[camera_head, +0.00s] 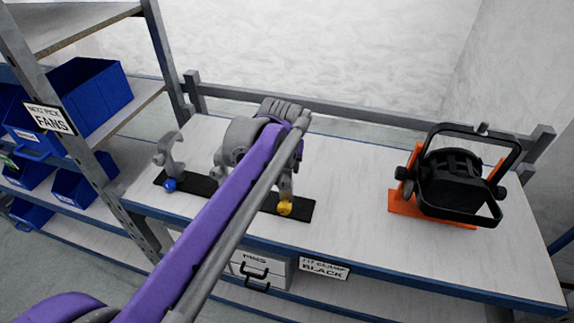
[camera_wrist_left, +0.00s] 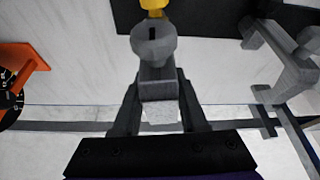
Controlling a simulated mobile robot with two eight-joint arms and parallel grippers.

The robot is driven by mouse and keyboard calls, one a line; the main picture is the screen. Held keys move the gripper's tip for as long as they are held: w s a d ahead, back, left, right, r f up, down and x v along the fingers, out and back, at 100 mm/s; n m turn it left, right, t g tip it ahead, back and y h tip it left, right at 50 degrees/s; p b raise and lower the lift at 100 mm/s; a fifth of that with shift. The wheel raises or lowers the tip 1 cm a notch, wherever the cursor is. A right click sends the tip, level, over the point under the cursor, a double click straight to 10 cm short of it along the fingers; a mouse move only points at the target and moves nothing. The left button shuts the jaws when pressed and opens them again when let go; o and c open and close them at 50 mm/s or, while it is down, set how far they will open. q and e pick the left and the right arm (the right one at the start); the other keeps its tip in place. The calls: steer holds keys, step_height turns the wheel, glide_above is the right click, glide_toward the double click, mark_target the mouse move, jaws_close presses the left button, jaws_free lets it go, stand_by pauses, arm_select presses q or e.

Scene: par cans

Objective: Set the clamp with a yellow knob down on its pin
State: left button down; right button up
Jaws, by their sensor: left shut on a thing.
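The clamp with a yellow knob (camera_head: 284,208) shows beyond my purple left arm in the head view, its knob low over the right part of a black strip (camera_head: 300,211). The arm hides most of its body. In the left wrist view my left gripper (camera_wrist_left: 158,84) is shut on this grey clamp (camera_wrist_left: 153,46), with the yellow knob at the top edge. I cannot tell whether the clamp touches the strip, and its pin is hidden. My right gripper is not in view.
A grey clamp with a blue knob (camera_head: 171,184) stands at the strip's left end. A black lamp (camera_head: 452,178) on an orange stand (camera_head: 430,211) is at the table's right. The white tabletop (camera_head: 350,190) between is clear. Shelves with blue bins (camera_head: 88,92) stand left.

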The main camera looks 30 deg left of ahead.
arm_select(q)
steer(key=shift+f+b, duration=0.55)
steer(key=shift+f, duration=0.65)
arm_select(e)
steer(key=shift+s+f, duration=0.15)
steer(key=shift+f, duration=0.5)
arm_select(q)
steer(key=shift+c, duration=1.8)
jaws_free()
steer(key=o, duration=0.4)
steer(key=shift+c, duration=0.2)
steer(key=shift+r, duration=0.15)
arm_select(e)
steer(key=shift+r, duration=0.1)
arm_select(q)
steer(key=shift+p+v, duration=1.95)
steer(key=shift+v, duration=0.75)
steer(key=shift+p+v, duration=1.55)
steer(key=shift+v, duration=1.2)
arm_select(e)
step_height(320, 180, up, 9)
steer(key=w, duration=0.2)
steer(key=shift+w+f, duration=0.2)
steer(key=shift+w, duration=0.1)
